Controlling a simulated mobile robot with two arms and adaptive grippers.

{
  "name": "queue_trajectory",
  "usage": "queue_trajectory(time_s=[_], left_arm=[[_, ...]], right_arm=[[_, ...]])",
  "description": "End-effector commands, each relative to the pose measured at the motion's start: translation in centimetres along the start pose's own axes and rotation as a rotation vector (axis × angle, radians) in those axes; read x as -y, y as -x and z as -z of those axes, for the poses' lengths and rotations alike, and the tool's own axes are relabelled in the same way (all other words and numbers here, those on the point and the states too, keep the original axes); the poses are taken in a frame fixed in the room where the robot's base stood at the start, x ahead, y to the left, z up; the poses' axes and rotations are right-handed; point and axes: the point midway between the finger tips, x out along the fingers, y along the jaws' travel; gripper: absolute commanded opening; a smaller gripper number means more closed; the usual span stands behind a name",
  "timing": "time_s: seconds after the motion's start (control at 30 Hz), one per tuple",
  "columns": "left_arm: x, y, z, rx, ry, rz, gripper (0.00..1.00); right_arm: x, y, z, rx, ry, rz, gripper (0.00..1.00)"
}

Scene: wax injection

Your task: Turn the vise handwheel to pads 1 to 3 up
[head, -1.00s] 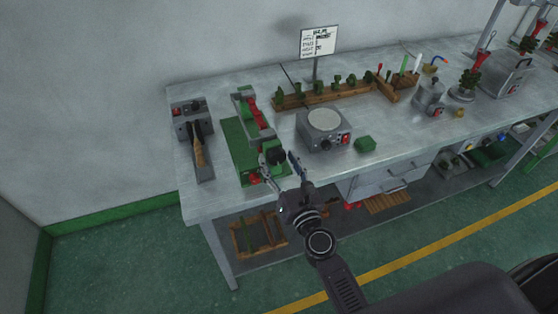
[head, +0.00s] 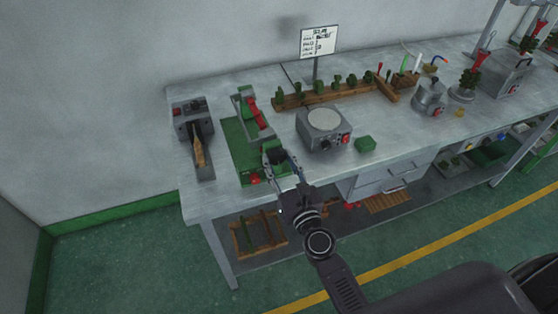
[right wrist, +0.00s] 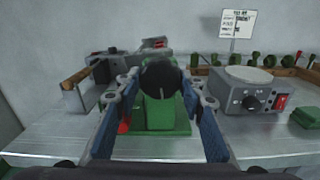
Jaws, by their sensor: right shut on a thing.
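The green vise (head: 240,148) stands at the left part of the bench, with a red part (head: 257,115) along its upper arm. Its dark round handwheel (head: 274,156) is at the front end, partly covered by my fingers. In the right wrist view the handwheel (right wrist: 160,76) faces me, with a short pale mark low on its face. My right gripper (head: 281,160) is shut on the handwheel. Its blue-padded fingers also show on both sides of the wheel in the right wrist view (right wrist: 160,90). I cannot read any pad numbers. My left gripper is not in view.
A grey device with a wooden handle (head: 198,150) stands left of the vise. A hotplate (head: 324,128) with a red switch stands to the right, beside a green block (head: 365,144). A wooden rack (head: 320,96) and a written sign (head: 318,42) are behind.

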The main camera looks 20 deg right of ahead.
Motion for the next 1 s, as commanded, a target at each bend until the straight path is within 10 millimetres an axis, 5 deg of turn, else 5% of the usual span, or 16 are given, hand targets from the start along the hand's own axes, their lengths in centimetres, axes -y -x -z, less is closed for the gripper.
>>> queue_trajectory(time_s=[1.0], left_arm=[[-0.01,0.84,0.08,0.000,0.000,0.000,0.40]], right_arm=[[-0.01,-0.03,-0.11,0.001,0.511,-0.001,0.12]])
